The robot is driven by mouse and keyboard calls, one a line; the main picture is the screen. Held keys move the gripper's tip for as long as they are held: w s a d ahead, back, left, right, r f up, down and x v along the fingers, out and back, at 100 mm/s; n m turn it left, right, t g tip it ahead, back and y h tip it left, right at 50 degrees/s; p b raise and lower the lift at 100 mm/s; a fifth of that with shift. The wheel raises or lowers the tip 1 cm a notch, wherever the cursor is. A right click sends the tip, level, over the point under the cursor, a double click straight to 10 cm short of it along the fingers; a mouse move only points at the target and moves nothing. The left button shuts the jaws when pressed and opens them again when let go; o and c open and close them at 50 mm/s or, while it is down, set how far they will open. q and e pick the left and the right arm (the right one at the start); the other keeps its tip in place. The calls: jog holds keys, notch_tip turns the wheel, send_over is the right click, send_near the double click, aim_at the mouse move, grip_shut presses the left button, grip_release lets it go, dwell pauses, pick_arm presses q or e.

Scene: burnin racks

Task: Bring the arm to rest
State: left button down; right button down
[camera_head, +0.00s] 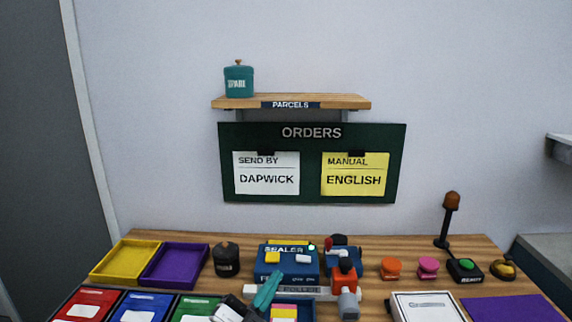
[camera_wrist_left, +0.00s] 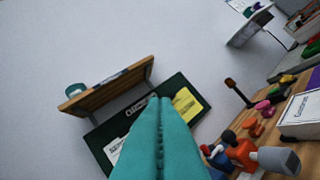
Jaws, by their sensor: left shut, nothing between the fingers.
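My left gripper (camera_head: 268,290) is low in the middle of the head view, above the front of the wooden table (camera_head: 370,246). Its teal fingers are pressed together with nothing between them. In the left wrist view the teal fingers (camera_wrist_left: 160,112) fill the lower middle and point up at the green orders board (camera_wrist_left: 181,85). The fingers are in front of the blue sealer box (camera_head: 304,264) in the head view; I cannot tell whether they touch anything. My right gripper is not in view.
An orange-and-grey device (camera_head: 346,282) stands right of the gripper. Yellow (camera_head: 113,272) and purple (camera_head: 160,270) trays and a dark canister (camera_head: 227,262) stand left. Stamps, a green button (camera_head: 466,268) and a lamp post (camera_head: 447,222) stand right. A wall shelf (camera_head: 345,100) holds a teal jar (camera_head: 238,82).

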pick_arm(q)
jog(key=s+a+f+n+g+y, duration=0.35)
jog(key=a+f+n+y, duration=0.3)
jog(key=f, duration=0.25)
jog(key=s+a+f+n+g+y, duration=0.35)
jog(key=a+f+n+y, duration=0.2)
jog(key=a+f, duration=0.25)
jog(key=s+a+f+g, duration=0.2)
jog(key=s+f+g, duration=0.25)
jog(key=s, duration=0.55)
jog(key=s+a+f+g, duration=0.1)
jog(key=s+f+g, duration=0.4)
jog(key=s, duration=0.5)
jog(key=s+f+x, duration=0.1)
jog(key=s+x, duration=0.2)
jog(key=x, duration=0.9)
jog(key=s+x, duration=0.2)
jog(key=x, duration=1)
jog(key=s+a+f+g, duration=0.1)
jog(key=s+a+f, duration=0.2)
jog(key=s+f, duration=1.4)
jog(key=shift+s+f, duration=0.2)
jog(key=shift+f, duration=0.25)
jog(key=shift+g, duration=0.25)
